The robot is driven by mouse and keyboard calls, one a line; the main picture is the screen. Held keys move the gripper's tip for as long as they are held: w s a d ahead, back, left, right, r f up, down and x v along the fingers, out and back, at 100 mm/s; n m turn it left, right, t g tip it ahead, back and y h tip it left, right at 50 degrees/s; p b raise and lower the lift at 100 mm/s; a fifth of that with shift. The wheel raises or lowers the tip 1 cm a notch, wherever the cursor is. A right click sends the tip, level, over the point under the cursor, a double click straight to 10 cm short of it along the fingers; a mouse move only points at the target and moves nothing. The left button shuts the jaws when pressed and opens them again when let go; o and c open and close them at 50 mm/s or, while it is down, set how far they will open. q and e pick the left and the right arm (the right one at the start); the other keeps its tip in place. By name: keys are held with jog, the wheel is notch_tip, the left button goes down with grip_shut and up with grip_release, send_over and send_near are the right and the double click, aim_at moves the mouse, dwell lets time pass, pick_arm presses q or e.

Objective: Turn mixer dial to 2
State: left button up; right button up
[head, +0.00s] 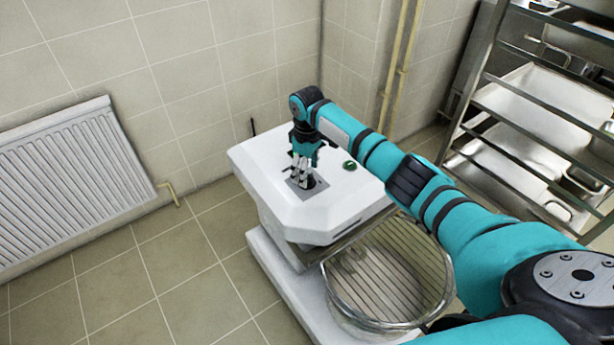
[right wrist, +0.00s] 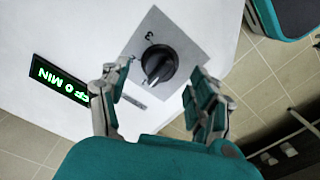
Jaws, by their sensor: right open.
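The white mixer (head: 285,205) stands by the tiled wall. Its black dial (right wrist: 159,65) sits on a grey square plate (right wrist: 185,48) on top. A white mark on the dial points to the lower part of the right wrist view. A "3" is printed on the plate above the dial there; I cannot read any other number. My right gripper (head: 303,178) is over the plate, pointing down. In the right wrist view its open fingers (right wrist: 160,72) are on either side of the dial, with gaps visible. In the head view the gripper partly hides the dial. My left gripper is not in view.
A lit green display (right wrist: 62,80) reads "0 MIN" with part of another word, upside down. The mixer's wire-guarded bowl (head: 388,275) is in front. A metal rack with trays (head: 545,105) stands at the right, and a radiator (head: 70,180) at the left. Floor at left is clear.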

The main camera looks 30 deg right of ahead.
jog(key=shift+f, duration=1.4)
jog(key=shift+c, duration=0.5)
jog(key=c, duration=1.1)
jog(key=shift+a+r+m+p, duration=0.1)
jog(key=shift+r+m+p, duration=0.1)
jog(key=shift+m+p, duration=0.75)
jog(key=m+p, duration=0.2)
jog(key=shift+p, duration=0.3)
jog(key=m+p, duration=0.2)
jog(key=m, duration=0.2)
jog(key=shift+f+m+p, duration=0.15)
jog(key=shift+m+p, duration=0.55)
jog(key=shift+m, duration=1.15)
